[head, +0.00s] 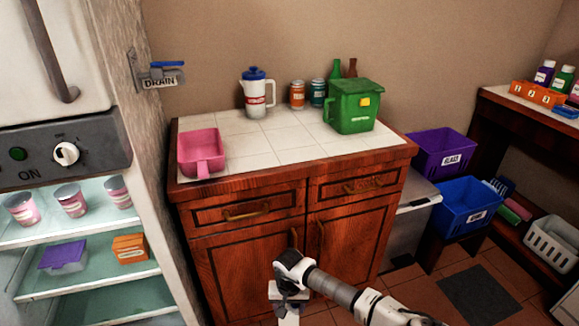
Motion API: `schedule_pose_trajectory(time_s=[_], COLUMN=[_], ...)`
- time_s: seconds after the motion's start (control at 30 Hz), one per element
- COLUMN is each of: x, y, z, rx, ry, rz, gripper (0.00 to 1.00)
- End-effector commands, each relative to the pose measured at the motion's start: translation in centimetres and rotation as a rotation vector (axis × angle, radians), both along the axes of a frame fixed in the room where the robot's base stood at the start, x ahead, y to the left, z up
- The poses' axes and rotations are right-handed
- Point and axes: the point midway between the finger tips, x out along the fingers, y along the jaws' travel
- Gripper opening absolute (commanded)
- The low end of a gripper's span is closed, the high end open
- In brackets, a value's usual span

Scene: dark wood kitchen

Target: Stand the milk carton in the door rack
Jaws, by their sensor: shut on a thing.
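My gripper (290,292) is low in the middle of the head view, in front of the wooden cabinet, pointing down. It is shut on a white thing that looks like the top of the milk carton (288,319). The lower part is cut off by the bottom edge of the picture, so I cannot tell its tilt. The open fridge (75,235) is at the left, with lit shelves. The door rack does not show in this view.
The fridge shelves hold pink-and-white tubs (71,201), a purple-lidded box (64,256) and an orange box (130,247). The cabinet (245,262) carries a pink bin (201,150), a jug (256,95) and a green bin (352,106). Crates (468,205) stand at right.

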Motion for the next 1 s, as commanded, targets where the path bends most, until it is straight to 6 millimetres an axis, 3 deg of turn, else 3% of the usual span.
schedule_pose_trajectory(time_s=[0.7,1.0], x=[0.0,-3.5], y=[-0.1,-0.1], z=[0.0,-4.4], rx=[-0.003,-0.005], ry=[-0.001,-0.001], rz=[-0.003,-0.004], gripper=[0.13,0.13])
